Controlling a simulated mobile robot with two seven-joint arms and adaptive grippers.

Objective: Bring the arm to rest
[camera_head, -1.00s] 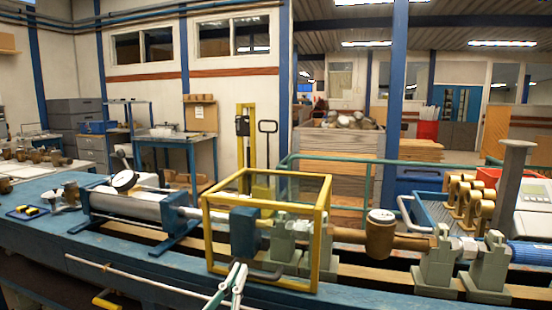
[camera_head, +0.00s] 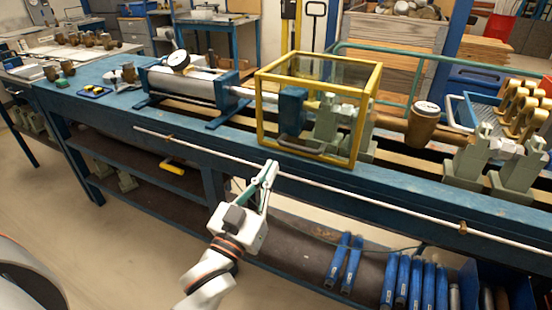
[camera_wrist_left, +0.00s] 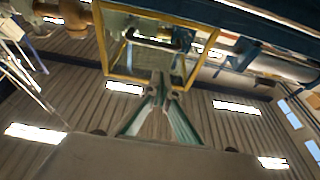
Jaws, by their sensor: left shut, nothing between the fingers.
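My left gripper (camera_head: 270,168) is shut and empty, with its pale green fingers together. In the head view it points up and away, in front of the bench's front edge and below the yellow-framed guard (camera_head: 318,140). It looks apart from the bench, though the exact gap is hard to judge. The left wrist view looks steeply upward past the closed fingers (camera_wrist_left: 161,82) to the yellow frame (camera_wrist_left: 113,72) and the ceiling. My right gripper is in neither view.
The blue testbench (camera_head: 190,134) runs across the view, with a white rail (camera_head: 385,205) along its front. A brown meter (camera_head: 421,124) sits right of the guard. Blue tools (camera_head: 345,262) lie on the lower shelf. Open floor (camera_head: 110,240) shows at the lower left.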

